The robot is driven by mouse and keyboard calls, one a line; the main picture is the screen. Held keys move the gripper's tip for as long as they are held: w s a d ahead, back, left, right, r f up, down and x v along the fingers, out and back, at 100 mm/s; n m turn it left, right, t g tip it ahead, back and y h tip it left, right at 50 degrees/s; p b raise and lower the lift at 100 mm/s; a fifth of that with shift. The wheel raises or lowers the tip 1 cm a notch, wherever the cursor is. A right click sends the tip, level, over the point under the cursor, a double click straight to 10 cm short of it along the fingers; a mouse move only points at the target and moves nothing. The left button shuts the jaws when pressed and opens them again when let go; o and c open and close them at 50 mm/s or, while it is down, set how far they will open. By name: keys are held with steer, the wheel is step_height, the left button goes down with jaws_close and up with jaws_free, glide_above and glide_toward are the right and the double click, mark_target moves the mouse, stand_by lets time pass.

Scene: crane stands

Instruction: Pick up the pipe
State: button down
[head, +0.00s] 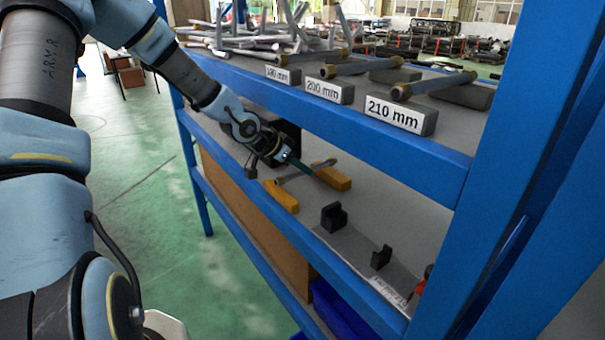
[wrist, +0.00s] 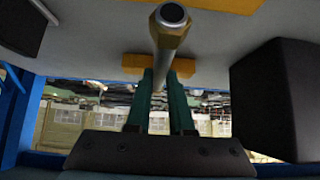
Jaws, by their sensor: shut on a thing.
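The pipe (head: 292,177) is a grey tube on the lower shelf, lying between two yellow blocks, one nearer (head: 282,197) and one farther (head: 334,179). In the wrist view, the pipe (wrist: 172,30) shows a brass-coloured hex end with a round opening, pointing toward the camera. My gripper (head: 303,166) reaches in under the upper shelf, and its green fingers are at the pipe. In the wrist view, my gripper (wrist: 160,100) has one finger on each side of the pipe and is shut on it. I cannot tell whether the pipe touches the blocks.
The blue rack's upper shelf (head: 440,172) is close above my gripper and bears pipes on dark stands labelled by length. Black holders (head: 334,217) stand nearer on the lower shelf. A dark box (wrist: 285,98) is close to my gripper. Blue posts (head: 490,180) bound the rack.

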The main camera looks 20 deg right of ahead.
mark_target(279, 178)
steer(key=shift+w+r, duration=0.1)
steer(key=shift+r, duration=0.75)
steer(key=a, duration=0.2)
steer(key=s+a+p, duration=0.1)
steer(key=a, duration=0.4)
steer(key=shift+s+r, duration=0.25)
steer(key=shift+r, duration=0.1)
steer(key=s+a+p, duration=0.2)
steer(key=a+p, duration=0.2)
steer(key=a, duration=0.7)
steer(key=w+a+f+n+t+y+b, duration=0.1)
steer(key=w+a+f+n+t+y, duration=0.1)
steer(key=a, duration=0.5)
steer(key=w+a+f+n+t+y+b, duration=0.1)
steer(key=w+a+f+n+y, duration=0.3)
steer(key=a+n, duration=0.4)
steer(key=w+a+f+n+t+y+b, duration=0.2)
steer(key=w+a+f+n+t, duration=0.2)
steer(key=w+a+f+n, duration=0.1)
steer(key=shift+w+a+f+n+y, duration=0.25)
steer(key=shift+a+f+n+y, duration=0.15)
steer(key=shift+a+f, duration=0.65)
steer(key=shift+a+r, duration=0.1)
steer(key=shift+r, duration=0.05)
